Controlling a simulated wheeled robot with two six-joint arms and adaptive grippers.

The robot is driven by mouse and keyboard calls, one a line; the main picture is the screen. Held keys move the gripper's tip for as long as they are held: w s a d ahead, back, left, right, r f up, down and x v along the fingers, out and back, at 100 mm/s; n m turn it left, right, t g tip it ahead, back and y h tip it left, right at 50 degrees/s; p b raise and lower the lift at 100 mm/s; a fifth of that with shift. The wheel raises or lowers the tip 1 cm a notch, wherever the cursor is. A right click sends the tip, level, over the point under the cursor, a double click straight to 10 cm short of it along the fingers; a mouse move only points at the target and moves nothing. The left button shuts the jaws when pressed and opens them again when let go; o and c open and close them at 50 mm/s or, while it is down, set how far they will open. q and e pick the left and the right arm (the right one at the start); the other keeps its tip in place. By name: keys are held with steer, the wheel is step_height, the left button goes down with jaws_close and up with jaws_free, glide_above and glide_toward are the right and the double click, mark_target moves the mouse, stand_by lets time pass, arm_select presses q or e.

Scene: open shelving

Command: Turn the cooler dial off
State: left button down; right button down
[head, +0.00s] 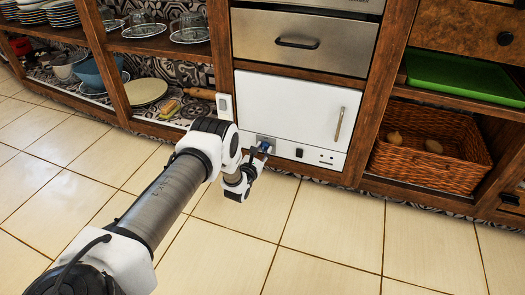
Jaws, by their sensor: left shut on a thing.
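The cooler (287,108) is a white box-like unit with a vertical handle (339,124), built in low in the wooden shelving. A control strip (318,154) runs along its bottom edge, with a small dark control on it. My left arm reaches in from the lower left. My left gripper (262,149) is at the left part of this strip, shut on the cooler dial. A small blue patch shows at the fingertips. The dial is mostly hidden by the gripper, so its setting cannot be read. My right gripper is out of view.
A steel drawer (297,40) sits above the cooler. A wicker basket (430,150) with onion-like items and a green tray (465,77) are on the right. Plates, glasses and a rolling pin (200,93) fill the left shelves. The tiled floor (330,235) in front is clear.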

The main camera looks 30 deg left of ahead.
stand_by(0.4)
arm_select(q)
steer(key=c, duration=0.8)
jaws_free()
steer(key=s, duration=0.4)
steer(key=s+d, duration=0.1)
steer(key=s, duration=0.3)
steer(key=s+d, duration=0.1)
steer(key=s, duration=0.3)
steer(key=shift+d+r, duration=0.15)
